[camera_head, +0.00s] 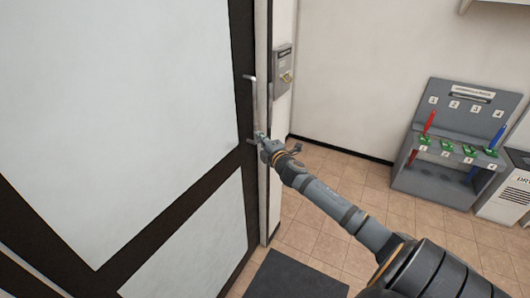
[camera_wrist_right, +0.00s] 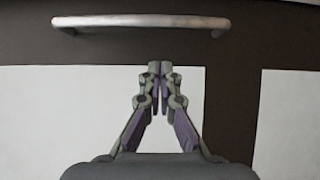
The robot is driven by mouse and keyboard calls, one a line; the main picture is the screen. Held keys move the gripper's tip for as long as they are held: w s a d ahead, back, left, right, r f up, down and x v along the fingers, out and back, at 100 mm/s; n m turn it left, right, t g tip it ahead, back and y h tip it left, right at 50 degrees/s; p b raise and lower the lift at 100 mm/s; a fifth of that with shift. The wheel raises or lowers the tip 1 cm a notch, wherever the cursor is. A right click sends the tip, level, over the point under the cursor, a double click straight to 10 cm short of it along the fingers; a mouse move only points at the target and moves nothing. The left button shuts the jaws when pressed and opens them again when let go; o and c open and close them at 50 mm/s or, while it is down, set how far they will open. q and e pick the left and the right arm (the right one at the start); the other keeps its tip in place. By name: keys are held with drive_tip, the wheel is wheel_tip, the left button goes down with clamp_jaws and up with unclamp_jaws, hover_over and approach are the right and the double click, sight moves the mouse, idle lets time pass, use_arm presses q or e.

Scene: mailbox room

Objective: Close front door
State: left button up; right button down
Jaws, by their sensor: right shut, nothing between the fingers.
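The front door (camera_head: 130,75) fills the left of the head view, with pale panels and a dark frame. Its metal bar handle (camera_head: 249,105) is upright near the door's right edge. In the right wrist view the handle (camera_wrist_right: 140,22) runs across the top. My right gripper (camera_head: 260,136) is shut and empty, close to the lower end of the handle. In the wrist view the fingertips (camera_wrist_right: 160,68) are together below the bar, with nothing between them. I cannot tell whether they touch the door. My left gripper is not in view.
A grey box (camera_head: 282,70) is on the wall right of the door. A grey stand (camera_head: 455,125) with red, blue and green items is at the right, beside a white bin (camera_head: 506,203). A dark mat (camera_head: 292,278) lies on the tiled floor, which is otherwise mostly clear.

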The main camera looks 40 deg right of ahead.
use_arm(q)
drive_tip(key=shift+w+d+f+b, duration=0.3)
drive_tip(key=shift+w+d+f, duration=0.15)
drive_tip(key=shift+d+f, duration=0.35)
use_arm(e)
drive_tip(key=s, duration=0.4)
drive_tip(key=shift+s+a, duration=0.4)
